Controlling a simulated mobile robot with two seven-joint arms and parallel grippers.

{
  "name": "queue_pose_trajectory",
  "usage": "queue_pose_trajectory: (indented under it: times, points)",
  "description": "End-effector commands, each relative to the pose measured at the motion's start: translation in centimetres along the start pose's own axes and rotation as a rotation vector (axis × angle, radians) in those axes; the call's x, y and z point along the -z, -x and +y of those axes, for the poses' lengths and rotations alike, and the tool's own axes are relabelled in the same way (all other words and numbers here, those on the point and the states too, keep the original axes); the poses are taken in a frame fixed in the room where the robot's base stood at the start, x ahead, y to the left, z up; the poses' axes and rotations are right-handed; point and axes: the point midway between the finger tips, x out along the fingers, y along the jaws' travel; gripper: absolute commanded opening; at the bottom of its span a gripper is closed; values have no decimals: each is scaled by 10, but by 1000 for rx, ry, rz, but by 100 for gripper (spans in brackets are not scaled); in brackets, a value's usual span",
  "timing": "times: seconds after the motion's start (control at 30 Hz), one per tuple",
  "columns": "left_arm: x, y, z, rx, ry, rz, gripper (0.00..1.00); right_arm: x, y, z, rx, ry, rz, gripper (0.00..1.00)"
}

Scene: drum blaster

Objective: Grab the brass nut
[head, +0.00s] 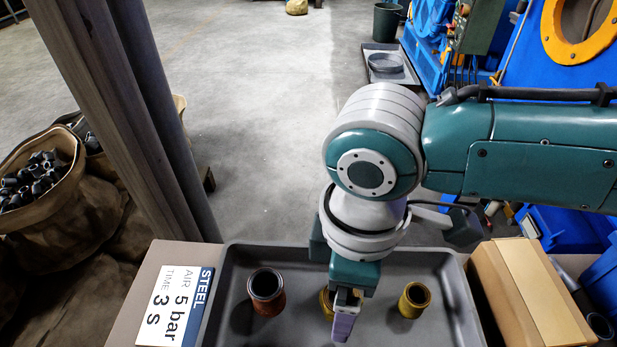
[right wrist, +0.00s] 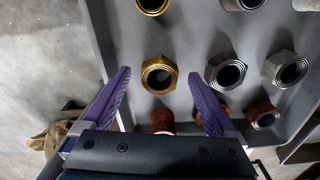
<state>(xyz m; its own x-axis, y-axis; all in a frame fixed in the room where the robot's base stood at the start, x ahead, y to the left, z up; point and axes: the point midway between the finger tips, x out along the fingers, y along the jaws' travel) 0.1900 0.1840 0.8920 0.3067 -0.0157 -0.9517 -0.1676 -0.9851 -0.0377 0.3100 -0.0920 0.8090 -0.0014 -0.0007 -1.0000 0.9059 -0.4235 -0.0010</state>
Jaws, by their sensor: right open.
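The brass nut (right wrist: 159,75) is a hollow, hex-rimmed brass fitting standing upright in the grey tray (head: 228,310). In the right wrist view it lies between the two purple fingertips of my right gripper (right wrist: 160,73), with a gap on each side. In the head view my right gripper (head: 345,318) points down over the tray and partly hides this brass nut (head: 325,303). The gripper is open and holds nothing. A second brass fitting (head: 413,300) stands to its right, also at the top of the right wrist view (right wrist: 152,5). My left gripper is out of view.
A rusty fitting (head: 266,291) stands left in the tray. Grey steel fittings (right wrist: 225,72) stand beside the brass nut in the wrist view. A sign (head: 176,307) lies left of the tray, a cardboard box (head: 530,295) right. A post (head: 125,110) rises at left.

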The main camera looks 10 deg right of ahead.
Motion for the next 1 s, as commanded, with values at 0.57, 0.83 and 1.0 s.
queue_pose_trajectory:
  times: [0.57,0.83,1.0]
  points:
    - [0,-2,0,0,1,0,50,0,-5,0,-1,1,1,61]
    - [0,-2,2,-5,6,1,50,0,-5,0,-1,1,1,31]
    - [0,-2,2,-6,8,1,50,0,-5,0,-1,1,1,12]
